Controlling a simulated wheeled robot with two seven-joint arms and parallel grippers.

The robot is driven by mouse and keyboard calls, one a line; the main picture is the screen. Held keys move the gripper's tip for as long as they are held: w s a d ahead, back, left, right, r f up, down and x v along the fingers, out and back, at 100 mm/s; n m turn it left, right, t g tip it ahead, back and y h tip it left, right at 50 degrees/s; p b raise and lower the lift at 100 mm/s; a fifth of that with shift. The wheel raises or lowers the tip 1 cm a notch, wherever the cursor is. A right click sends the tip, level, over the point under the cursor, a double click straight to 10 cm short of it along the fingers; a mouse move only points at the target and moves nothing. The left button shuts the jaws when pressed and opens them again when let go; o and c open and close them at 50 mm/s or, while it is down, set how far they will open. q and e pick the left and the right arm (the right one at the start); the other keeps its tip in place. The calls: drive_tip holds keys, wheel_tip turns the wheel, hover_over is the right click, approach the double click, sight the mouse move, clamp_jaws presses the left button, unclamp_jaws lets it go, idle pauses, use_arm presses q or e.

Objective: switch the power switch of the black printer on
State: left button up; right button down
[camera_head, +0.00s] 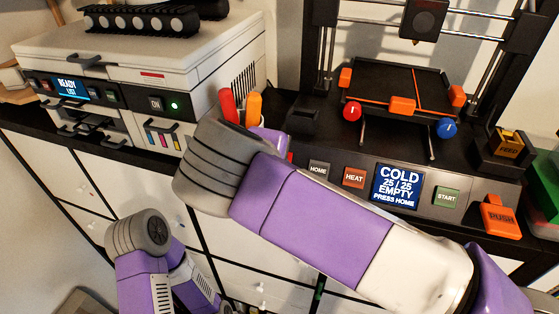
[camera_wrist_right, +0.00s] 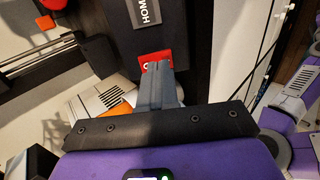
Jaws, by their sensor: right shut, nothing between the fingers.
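The black printer (camera_head: 335,165) stands at the right in the head view. Its screen (camera_head: 397,187) is lit and reads COLD, 25/25, EMPTY, PRESS HOME. The red power switch (camera_wrist_right: 153,60) shows in the right wrist view beside the HOME button, with a white round mark partly visible. Only a red sliver of it (camera_head: 290,157) shows past my arm in the head view. My right gripper (camera_wrist_right: 160,70) is shut and empty, its tips right at the switch and overlapping it. I cannot tell whether they touch. My left gripper is out of view.
A white printer (camera_head: 150,75) with a lit READY screen stands at the left. Red and orange handles (camera_head: 254,108) stand upright between the printers, close to my right wrist. HEAT (camera_head: 354,177) and START (camera_head: 446,197) buttons sit along the front panel. White drawers (camera_head: 60,165) lie below.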

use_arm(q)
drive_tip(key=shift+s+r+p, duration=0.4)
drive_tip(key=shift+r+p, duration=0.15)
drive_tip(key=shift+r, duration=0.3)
use_arm(e)
drive_tip(key=s+f+v, duration=0.1)
drive_tip(key=f+v, duration=0.1)
drive_tip(key=v, duration=1.1)
drive_tip(key=shift+s+a, duration=0.2)
drive_tip(key=shift+s, duration=0.15)
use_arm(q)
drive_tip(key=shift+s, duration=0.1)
use_arm(e)
drive_tip(key=shift+s, duration=0.1)
